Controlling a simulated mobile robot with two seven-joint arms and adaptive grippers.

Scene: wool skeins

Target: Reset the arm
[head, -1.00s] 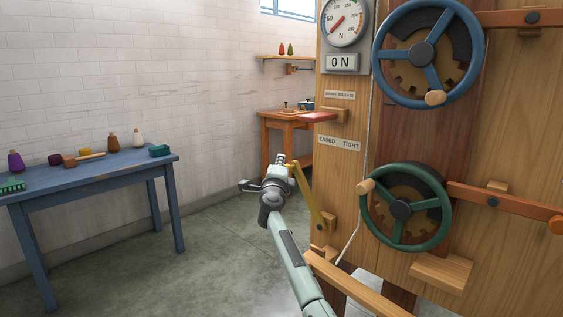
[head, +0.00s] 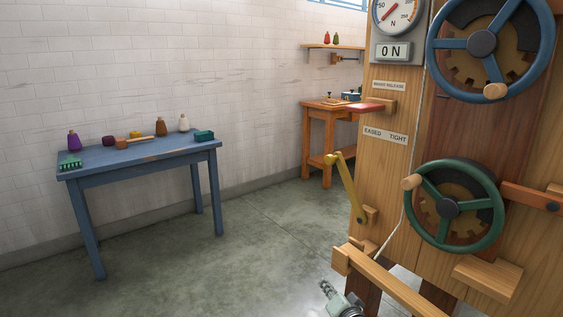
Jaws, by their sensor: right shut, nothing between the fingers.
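My right gripper (head: 328,290) shows at the bottom edge of the head view, shut and empty. Most of its arm is cut off by the frame. It is below and a little left of the yellow lever (head: 346,190) on the wooden machine panel (head: 398,190), apart from it. The lever tilts up to the left, with a round knob at its top. My left gripper is out of view.
The panel carries a blue handwheel (head: 456,43), a green handwheel (head: 426,219), a dial gauge (head: 398,12) and a red paddle (head: 365,108). A wooden beam (head: 385,282) juts out near the gripper. A blue table (head: 150,152) stands left; the floor between is clear.

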